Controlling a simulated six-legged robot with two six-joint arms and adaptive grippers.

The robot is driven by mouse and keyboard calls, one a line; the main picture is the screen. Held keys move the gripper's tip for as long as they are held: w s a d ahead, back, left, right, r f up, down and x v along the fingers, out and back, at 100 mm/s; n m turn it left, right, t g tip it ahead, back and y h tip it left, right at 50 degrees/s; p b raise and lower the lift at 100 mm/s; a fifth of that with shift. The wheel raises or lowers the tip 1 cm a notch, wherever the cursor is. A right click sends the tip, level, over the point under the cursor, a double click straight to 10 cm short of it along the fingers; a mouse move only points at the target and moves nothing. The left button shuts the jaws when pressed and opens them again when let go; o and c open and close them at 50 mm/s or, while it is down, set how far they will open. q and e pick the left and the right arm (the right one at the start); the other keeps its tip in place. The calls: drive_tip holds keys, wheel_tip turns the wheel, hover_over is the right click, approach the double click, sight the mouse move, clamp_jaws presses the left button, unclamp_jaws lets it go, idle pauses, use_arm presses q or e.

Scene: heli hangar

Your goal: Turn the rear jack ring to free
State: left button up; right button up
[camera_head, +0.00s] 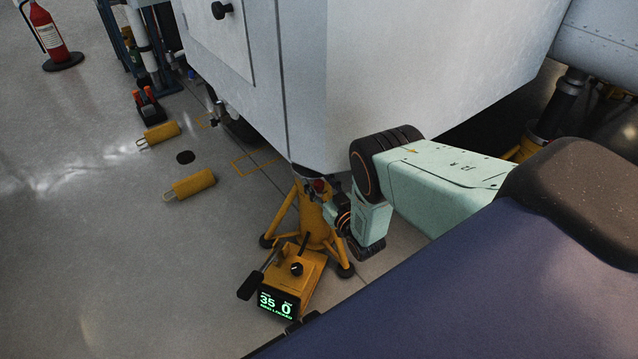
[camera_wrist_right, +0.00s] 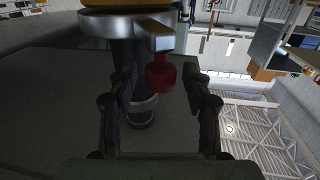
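The yellow tripod jack (camera_head: 315,222) stands under the pale fuselage. Its metal ring (camera_wrist_right: 105,28) shows at the top of the right wrist view, with a short arm ending in a red knob (camera_wrist_right: 160,72). The red knob also shows small in the head view (camera_head: 319,185). My right gripper (camera_wrist_right: 157,80) is open. Its two fingers stand on either side of the red knob, with visible gaps; I cannot tell whether the knob is fully between the tips. A yellow pump unit (camera_head: 309,268) with a lit display (camera_head: 275,304) reads 35 and 0, with "LOCKED" below. My left gripper is out of view.
The fuselage (camera_head: 400,75) hangs close above the jack and my right arm. Two yellow cylinders (camera_head: 190,184) (camera_head: 161,131) lie on the floor at left. A fire extinguisher (camera_head: 48,35) stands at far left. The floor at lower left is clear.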

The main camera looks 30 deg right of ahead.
clamp_jaws()
idle(0.3)
idle(0.3)
